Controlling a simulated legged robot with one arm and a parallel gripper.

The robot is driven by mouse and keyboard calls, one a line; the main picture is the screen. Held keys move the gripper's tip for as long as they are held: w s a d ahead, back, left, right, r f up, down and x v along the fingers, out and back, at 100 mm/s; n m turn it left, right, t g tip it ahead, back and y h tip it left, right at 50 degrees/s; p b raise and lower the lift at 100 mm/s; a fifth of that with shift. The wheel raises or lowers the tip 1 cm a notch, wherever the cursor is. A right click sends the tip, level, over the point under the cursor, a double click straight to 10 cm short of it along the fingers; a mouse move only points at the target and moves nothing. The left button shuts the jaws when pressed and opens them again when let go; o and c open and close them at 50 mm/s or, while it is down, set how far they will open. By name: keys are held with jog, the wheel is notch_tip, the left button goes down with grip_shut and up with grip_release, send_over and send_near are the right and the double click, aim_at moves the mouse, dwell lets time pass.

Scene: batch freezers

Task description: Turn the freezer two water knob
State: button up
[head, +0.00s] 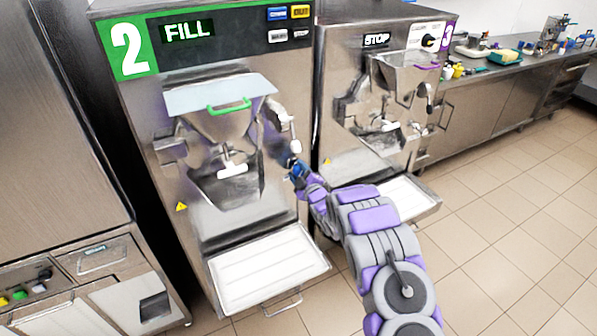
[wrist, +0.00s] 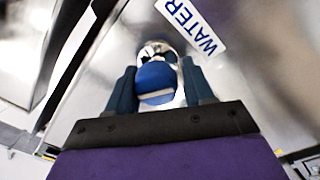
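Freezer two (head: 215,150) is a steel machine with a green "2" label and a "FILL" display. Its water knob (wrist: 156,80) shows in the wrist view as a blue knob on a pale mount, beside a "WATER" label (wrist: 190,27). My gripper (wrist: 159,75) has its two dark blue fingers on either side of the knob. A narrow pale gap shows between knob and right finger; I cannot tell whether the left finger touches. In the head view my gripper (head: 292,164) is at the freezer's right front edge and mostly hides the knob.
The tiled floor at right is clear.

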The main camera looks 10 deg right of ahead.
jog(key=o, duration=0.3)
jog(key=shift+r, duration=0.1)
jog(key=p+v, duration=0.3)
jog(key=v, duration=1.4)
jog(key=shift+s, duration=0.15)
